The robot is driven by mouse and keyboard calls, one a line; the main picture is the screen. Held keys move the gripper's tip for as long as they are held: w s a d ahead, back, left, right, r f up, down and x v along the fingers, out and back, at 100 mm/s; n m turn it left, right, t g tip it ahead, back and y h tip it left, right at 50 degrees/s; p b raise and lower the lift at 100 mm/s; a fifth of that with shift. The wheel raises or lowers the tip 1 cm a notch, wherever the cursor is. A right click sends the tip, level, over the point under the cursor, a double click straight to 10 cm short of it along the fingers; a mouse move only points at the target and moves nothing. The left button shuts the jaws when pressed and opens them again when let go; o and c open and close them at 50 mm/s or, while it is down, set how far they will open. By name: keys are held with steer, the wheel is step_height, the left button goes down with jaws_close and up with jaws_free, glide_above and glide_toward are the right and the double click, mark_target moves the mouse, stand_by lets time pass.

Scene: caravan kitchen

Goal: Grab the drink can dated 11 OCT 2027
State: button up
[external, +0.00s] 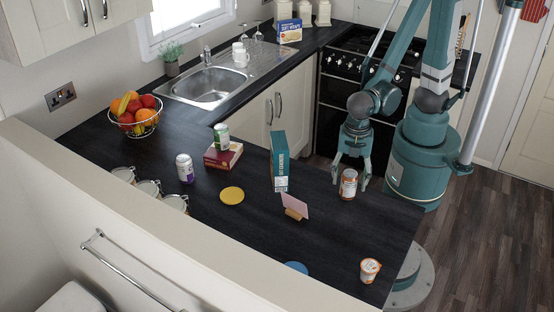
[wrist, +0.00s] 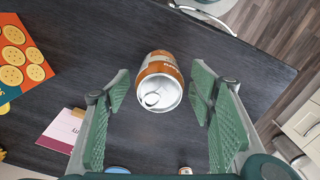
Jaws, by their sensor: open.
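An orange-brown drink can (external: 348,185) stands upright on the dark worktop near its right edge. In the wrist view the same can (wrist: 161,70) shows its silver top and pull tab, with a clear gap to each finger. My gripper (external: 349,176) is open and points down at this can; its fingers (wrist: 159,90) lie either side of it in the picture. A purple-and-white can (external: 185,168) stands further left. A green-and-white can (external: 221,134) stands on a red box (external: 223,157). No date is readable on any can.
A teal upright box (external: 279,161) stands left of my gripper. A fruit bowl (external: 135,121) and several jars are at left.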

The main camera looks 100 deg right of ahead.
steer(key=shift+f, duration=1.65)
steer(key=shift+c, duration=0.2)
steer(key=c, duration=1.1)
